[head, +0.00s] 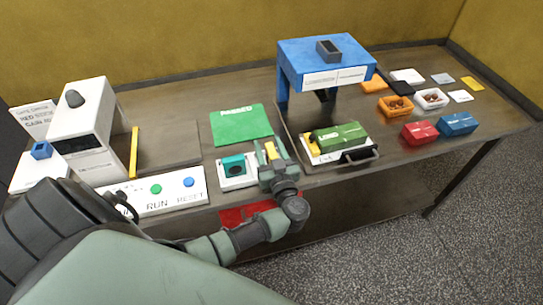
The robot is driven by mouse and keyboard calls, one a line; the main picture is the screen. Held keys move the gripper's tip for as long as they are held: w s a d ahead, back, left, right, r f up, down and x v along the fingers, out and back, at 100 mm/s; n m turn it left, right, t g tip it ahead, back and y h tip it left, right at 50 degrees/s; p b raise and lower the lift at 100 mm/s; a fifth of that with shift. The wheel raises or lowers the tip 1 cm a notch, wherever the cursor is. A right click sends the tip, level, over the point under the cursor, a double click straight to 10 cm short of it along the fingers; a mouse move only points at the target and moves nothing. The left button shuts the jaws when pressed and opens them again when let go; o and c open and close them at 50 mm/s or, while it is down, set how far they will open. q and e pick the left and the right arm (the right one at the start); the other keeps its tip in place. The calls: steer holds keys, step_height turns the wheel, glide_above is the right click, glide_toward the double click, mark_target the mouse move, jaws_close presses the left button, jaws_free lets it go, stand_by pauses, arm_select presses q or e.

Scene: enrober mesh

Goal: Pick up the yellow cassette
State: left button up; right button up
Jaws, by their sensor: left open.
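A small yellow block (271,150), which looks like the yellow cassette, shows at the tip of my left gripper (270,158). My left gripper is open and reaches over the table's front edge, and its fingers appear to lie on either side of the block. The gripper hides the lower part of the block, and I cannot tell whether they touch. A white plate with a teal piece (233,165) lies just left of the gripper. My right gripper is not in view.
A white tray with a black handle (360,155) holds a green box (340,136) right of my gripper. A blue arch (325,64) stands behind it. A white control panel (155,191) and a white machine (82,125) stand left. Red (419,132) and blue (457,124) boxes lie right.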

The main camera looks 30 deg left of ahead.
arm_select(q)
jaws_close()
steer(key=shift+r, duration=0.1)
